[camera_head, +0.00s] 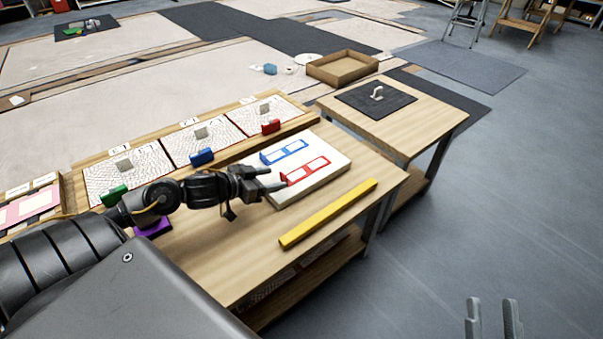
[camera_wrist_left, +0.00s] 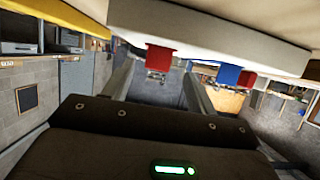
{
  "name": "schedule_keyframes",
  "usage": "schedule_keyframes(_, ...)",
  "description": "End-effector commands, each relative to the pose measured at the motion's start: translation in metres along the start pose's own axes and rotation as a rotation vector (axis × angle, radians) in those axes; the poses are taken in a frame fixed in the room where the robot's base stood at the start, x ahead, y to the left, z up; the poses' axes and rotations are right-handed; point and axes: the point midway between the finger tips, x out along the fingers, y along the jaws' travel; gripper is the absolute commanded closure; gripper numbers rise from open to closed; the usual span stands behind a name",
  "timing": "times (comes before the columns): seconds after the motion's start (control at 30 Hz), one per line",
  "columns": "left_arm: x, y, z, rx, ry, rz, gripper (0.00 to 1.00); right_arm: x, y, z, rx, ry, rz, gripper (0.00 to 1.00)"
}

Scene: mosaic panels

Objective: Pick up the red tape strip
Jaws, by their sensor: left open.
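The red tape strip (camera_head: 305,170), a red-framed band with pale windows, lies on a white board (camera_head: 325,185) on the wooden table. A similar blue strip (camera_head: 284,151) lies behind it. My left gripper (camera_head: 272,179) is open at the board's left edge, close to the red strip's near end, with nothing held. In the left wrist view, a red tab (camera_wrist_left: 160,58) shows below the white board's edge, between the spread fingers; I cannot tell whether they touch it. My right gripper (camera_head: 493,318) is open and empty at the bottom right, over the floor.
A yellow bar (camera_head: 328,213) lies along the table's front right. Green (camera_head: 115,194), blue (camera_head: 202,157) and red (camera_head: 271,126) blocks stand before the mosaic panels behind. A side table (camera_head: 425,115) with a dark mat stands at the right.

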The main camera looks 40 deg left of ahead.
Motion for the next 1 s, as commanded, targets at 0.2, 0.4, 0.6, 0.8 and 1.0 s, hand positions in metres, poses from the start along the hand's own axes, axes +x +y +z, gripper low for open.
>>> schedule_keyframes(0.2, 0.029, 0.003, -0.002, 0.001, 0.005, 0.0, 0.43, -0.004, 0.012, -0.017, -0.016, 0.194, 0.036, 0.64)
schedule_keyframes(0.4, 0.044, 0.003, -0.002, 0.001, 0.002, 0.0, 0.43, -0.008, 0.018, -0.029, -0.027, 0.292, 0.054, 0.64)
schedule_keyframes(0.6, 0.045, 0.003, -0.003, 0.001, 0.0, 0.0, 0.43, -0.008, 0.019, -0.032, -0.028, 0.304, 0.056, 0.64)
schedule_keyframes(0.8, 0.045, 0.003, -0.003, 0.001, 0.0, 0.0, 0.6, -0.008, 0.019, -0.031, -0.028, 0.302, 0.056, 0.64)
schedule_keyframes(1.0, 0.045, 0.003, -0.003, 0.001, 0.0, 0.0, 0.86, -0.008, 0.018, -0.031, -0.027, 0.302, 0.056, 0.64)
